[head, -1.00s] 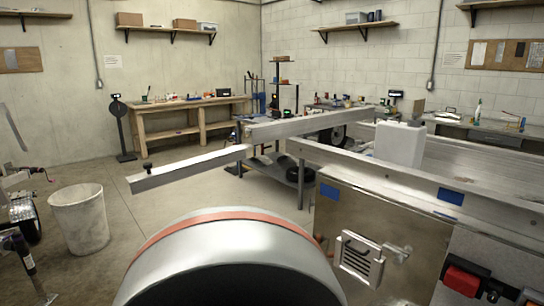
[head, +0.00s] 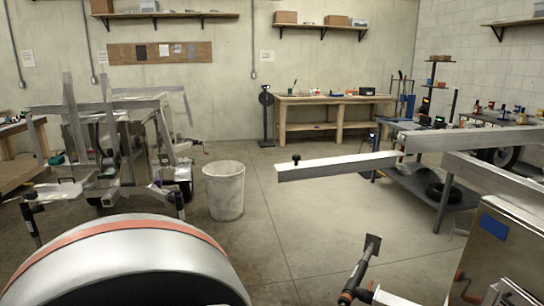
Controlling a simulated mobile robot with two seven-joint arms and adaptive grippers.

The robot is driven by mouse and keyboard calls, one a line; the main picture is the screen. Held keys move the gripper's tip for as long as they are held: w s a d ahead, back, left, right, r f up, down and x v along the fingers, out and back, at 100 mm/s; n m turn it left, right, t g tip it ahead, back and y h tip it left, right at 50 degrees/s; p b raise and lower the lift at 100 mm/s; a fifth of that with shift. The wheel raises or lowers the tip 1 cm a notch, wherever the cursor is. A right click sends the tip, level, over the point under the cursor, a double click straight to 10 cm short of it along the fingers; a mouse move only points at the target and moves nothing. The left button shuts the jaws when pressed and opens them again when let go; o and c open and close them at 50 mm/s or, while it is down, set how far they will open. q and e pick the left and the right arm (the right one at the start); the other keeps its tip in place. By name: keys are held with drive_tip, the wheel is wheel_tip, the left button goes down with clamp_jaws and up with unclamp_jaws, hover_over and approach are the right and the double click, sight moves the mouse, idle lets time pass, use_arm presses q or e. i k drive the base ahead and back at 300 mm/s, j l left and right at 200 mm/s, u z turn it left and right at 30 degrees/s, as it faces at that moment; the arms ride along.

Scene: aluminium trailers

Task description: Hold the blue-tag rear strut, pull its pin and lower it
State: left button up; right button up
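A dark strut (head: 361,269) with a flat foot plate (head: 372,246) lies slanted at the bottom, right of the middle. An orange-red part (head: 346,297) shows at its lower end. A blue tag (head: 493,226) is on the metal box panel (head: 528,232) at the right; whether it belongs to this strut I cannot tell. No pin can be made out. A long aluminium beam (head: 336,167) with a black knob reaches out behind the strut. Neither of my grippers is in view.
A large curved silver shape with a red band (head: 130,232) fills the bottom left; I cannot tell what it belongs to. A pale bin (head: 223,190) stands mid-floor. Another trailer (head: 105,145) stands at the left. Open floor (head: 280,225) lies in between.

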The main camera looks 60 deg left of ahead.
sight(400, 137)
drive_tip(key=u, duration=1.5)
drive_tip(key=i+z, duration=0.1)
drive_tip(key=z, duration=0.9)
drive_tip(key=i+j+z, duration=0.1)
drive_tip(key=j+z, duration=0.95)
drive_tip(key=j, duration=0.4)
drive_tip(key=j+z, duration=0.2)
drive_tip(key=j, duration=0.5)
drive_tip(key=k+j+z, duration=0.1)
drive_tip(key=j+z, duration=0.15)
drive_tip(key=j, duration=0.4)
drive_tip(key=k+j, duration=0.1)
drive_tip(key=j, duration=0.4)
drive_tip(key=k+j, duration=0.1)
drive_tip(key=j, duration=0.85)
drive_tip(key=k+j+z, duration=0.1)
drive_tip(key=j, duration=0.4)
drive_tip(key=k, duration=0.05)
